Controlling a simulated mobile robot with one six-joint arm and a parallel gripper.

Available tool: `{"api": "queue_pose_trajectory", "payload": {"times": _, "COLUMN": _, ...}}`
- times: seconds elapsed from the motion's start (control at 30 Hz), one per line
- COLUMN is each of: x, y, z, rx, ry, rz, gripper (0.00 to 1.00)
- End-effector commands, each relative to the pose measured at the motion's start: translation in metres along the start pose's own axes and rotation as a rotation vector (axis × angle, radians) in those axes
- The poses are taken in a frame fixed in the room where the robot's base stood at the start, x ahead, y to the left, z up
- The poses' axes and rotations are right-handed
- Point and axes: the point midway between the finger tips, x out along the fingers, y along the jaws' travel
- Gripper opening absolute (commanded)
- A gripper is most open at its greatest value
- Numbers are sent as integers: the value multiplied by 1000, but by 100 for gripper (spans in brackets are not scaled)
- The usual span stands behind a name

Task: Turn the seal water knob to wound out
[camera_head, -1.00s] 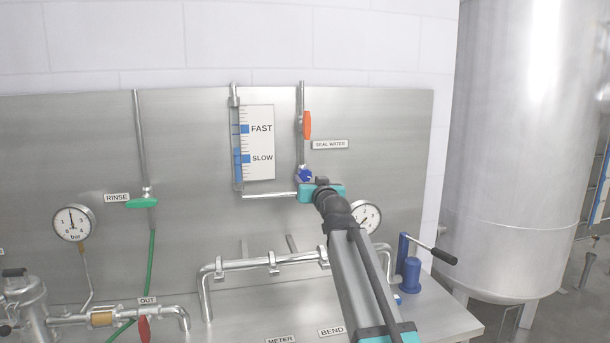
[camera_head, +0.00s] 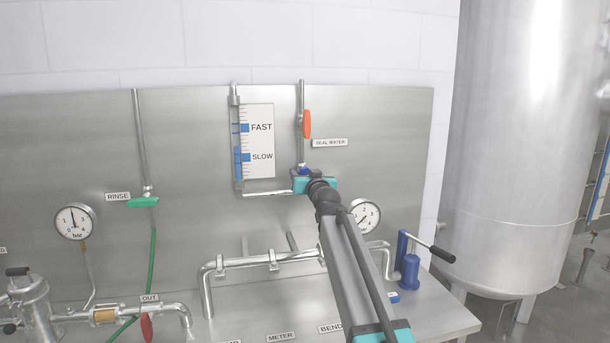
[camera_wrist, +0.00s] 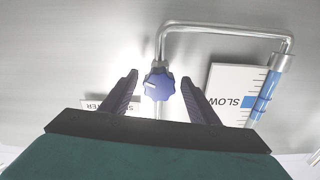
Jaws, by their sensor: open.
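The seal water knob (camera_wrist: 158,85) is a blue scalloped knob with a white mark, in the middle of the wrist view. It sits on a thin bent pipe on the steel panel. My gripper (camera_wrist: 162,83) is open, with one dark finger on each side of the knob and a visible gap to each. In the head view my gripper (camera_head: 301,172) is at the knob and hides most of it; a bit of blue (camera_head: 303,166) shows above it. The SEAL WATER label (camera_head: 329,142) is to the upper right.
An orange-red lever (camera_head: 307,124) is on the pipe above the knob. The flow gauge with its FAST/SLOW plate (camera_head: 260,142) is just left. A round gauge (camera_head: 364,216) and a blue hand pump (camera_head: 410,271) are at lower right. Horizontal pipes (camera_head: 240,264) run below.

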Motion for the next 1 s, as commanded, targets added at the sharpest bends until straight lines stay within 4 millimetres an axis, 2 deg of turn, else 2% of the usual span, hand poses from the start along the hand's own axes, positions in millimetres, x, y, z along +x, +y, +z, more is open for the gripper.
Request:
{"api": "queue_pose_trajectory", "payload": {"times": 0.13, "x": 0, "y": 0, "z": 0, "rx": 0, "ry": 0, "rz": 0, "gripper": 55}}
{"api": "queue_pose_trajectory", "payload": {"times": 0.17, "x": 0, "y": 0, "z": 0, "rx": 0, "ry": 0, "rz": 0, "gripper": 52}}
{"api": "queue_pose_trajectory", "payload": {"times": 0.4, "x": 0, "y": 0, "z": 0, "rx": 0, "ry": 0, "rz": 0, "gripper": 14}}
{"api": "queue_pose_trajectory", "payload": {"times": 1.0, "x": 0, "y": 0, "z": 3, "rx": -94, "ry": 2, "rz": -1, "gripper": 14}}
